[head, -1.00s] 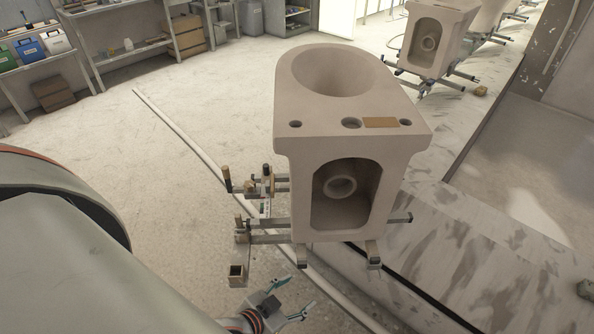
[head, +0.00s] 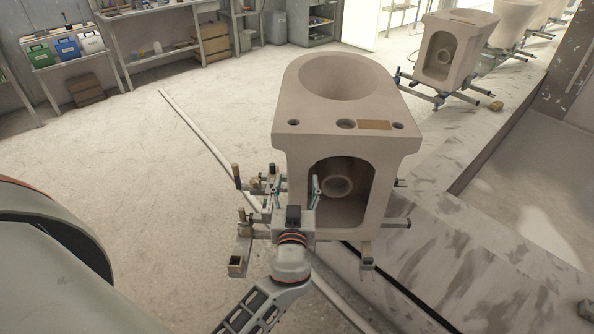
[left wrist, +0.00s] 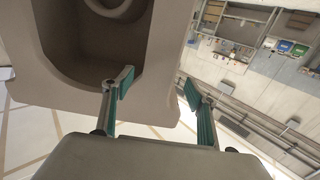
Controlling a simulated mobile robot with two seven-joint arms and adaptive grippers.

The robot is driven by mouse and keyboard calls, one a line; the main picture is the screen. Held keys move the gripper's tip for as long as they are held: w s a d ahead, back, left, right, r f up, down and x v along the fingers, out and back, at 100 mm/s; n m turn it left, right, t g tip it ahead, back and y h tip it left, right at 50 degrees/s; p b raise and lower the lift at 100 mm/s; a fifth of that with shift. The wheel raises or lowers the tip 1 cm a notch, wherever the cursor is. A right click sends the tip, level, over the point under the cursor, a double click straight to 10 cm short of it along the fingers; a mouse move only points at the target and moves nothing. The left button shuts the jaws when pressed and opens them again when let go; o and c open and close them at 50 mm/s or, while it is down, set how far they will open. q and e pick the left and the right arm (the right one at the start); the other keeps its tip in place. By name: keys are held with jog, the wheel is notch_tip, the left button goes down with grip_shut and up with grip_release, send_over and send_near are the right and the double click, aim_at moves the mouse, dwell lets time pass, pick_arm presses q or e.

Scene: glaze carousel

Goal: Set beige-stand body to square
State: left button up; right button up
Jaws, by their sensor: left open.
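The beige toilet body (head: 345,120) stands upright on a metal stand (head: 395,222) with rails and small clamps, near the middle of the head view. Its open end, with a ring-shaped outlet (head: 337,186) in the recess, faces me. My left gripper (head: 295,187) is open at the left edge of this end. In the left wrist view the body's side wall (left wrist: 155,85) lies between the fingers (left wrist: 158,87), one at the recess side and one outside; contact cannot be told. How square the body sits on its stand is hard to judge. My right gripper is not in view.
More toilet bodies (head: 452,50) on stands line up at the back right along the pale stained ledge (head: 450,255). A white rail (head: 205,140) lies on the floor at left. Shelves with coloured bins (head: 65,47) stand at the back left. The floor between is clear.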

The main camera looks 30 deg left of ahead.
aim_at(298, 173)
pick_arm(q)
jog(key=p+x, duration=0.1)
jog(key=x, duration=0.4)
